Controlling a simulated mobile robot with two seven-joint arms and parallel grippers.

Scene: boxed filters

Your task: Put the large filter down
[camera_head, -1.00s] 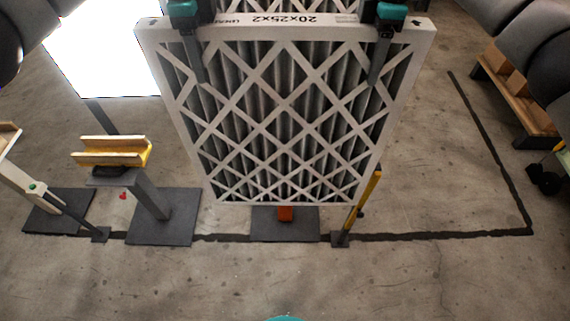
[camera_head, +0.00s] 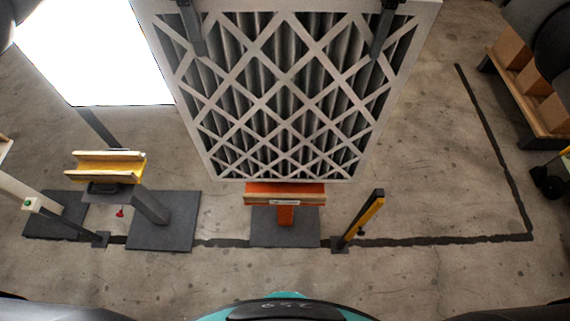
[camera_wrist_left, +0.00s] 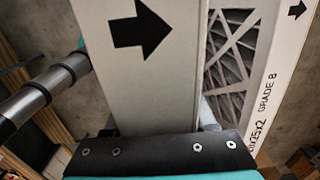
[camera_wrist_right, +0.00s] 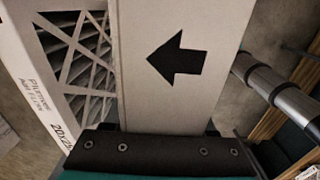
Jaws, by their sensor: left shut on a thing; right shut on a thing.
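The large filter (camera_head: 285,95) has a white frame with a criss-cross lattice over dark pleats. It hangs upright at the top middle of the head view, its upper edge out of frame. My left gripper (camera_head: 192,30) and right gripper (camera_head: 383,30) are shut on it near its upper corners, fingers over its near face. The wrist views show white frame edge with black arrows, in the left (camera_wrist_left: 145,40) and the right (camera_wrist_right: 180,60). Below its bottom edge shows an orange trough stand (camera_head: 285,198). I cannot tell whether they touch.
A yellow trough stand (camera_head: 107,165) is at the left, a bright white panel (camera_head: 95,50) behind it. A yellow-black post (camera_head: 362,218) stands right of the orange stand. A wooden-shelved rack (camera_head: 530,85) is at the far right. The floor between post and rack is clear.

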